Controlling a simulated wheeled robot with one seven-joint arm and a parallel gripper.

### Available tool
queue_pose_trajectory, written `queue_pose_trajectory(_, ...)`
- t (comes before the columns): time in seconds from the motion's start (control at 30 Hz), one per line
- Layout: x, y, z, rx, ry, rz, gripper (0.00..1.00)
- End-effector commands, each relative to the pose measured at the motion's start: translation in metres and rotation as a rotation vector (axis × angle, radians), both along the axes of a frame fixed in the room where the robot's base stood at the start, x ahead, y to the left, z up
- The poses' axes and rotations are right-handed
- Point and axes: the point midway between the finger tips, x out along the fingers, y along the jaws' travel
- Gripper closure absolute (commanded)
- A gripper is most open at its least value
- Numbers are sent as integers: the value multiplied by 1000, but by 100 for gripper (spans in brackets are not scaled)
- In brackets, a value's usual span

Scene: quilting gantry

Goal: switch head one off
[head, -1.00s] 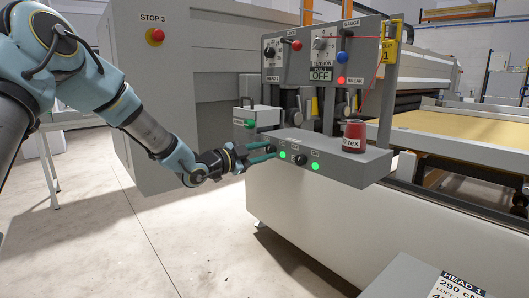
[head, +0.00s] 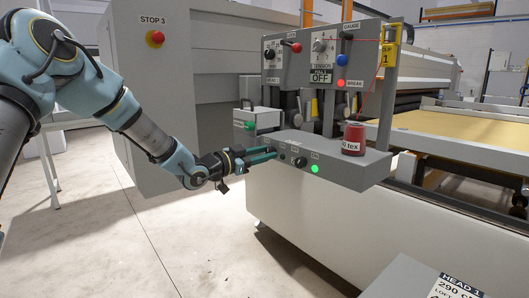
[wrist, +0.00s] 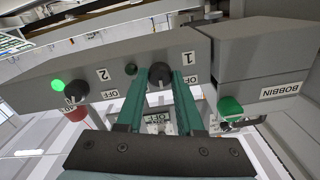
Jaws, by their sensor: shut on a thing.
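The grey switch box (head: 340,171) carries two black knobs with lamps. My gripper (head: 275,154) reaches its left end from the left, with green fingers. In the wrist view, which shows the labels upside down, the fingers (wrist: 161,84) are shut on the knob marked 1 (wrist: 159,74). The lamp beside that knob (wrist: 131,69) is dark. The knob marked 2 (wrist: 75,92) stands free, with its lamp (wrist: 58,85) lit green; that lamp also glows in the head view (head: 315,169). The pointer of knob 1 is too small to read.
A red thread cone (head: 353,139) stands on the box. Above are panels with knobs, a blue button (head: 342,60), a lit red break lamp (head: 341,83) and an OFF sign (head: 322,78). The bobbin box (wrist: 265,70) with a green part (wrist: 231,107) is close beside my fingers.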

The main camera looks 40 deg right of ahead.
Motion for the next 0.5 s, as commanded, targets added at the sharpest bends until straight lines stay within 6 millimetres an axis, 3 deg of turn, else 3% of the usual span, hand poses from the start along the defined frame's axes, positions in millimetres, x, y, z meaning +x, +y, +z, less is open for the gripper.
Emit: queue_pose_trajectory(0.5,0,0,0,28,425,0,100)
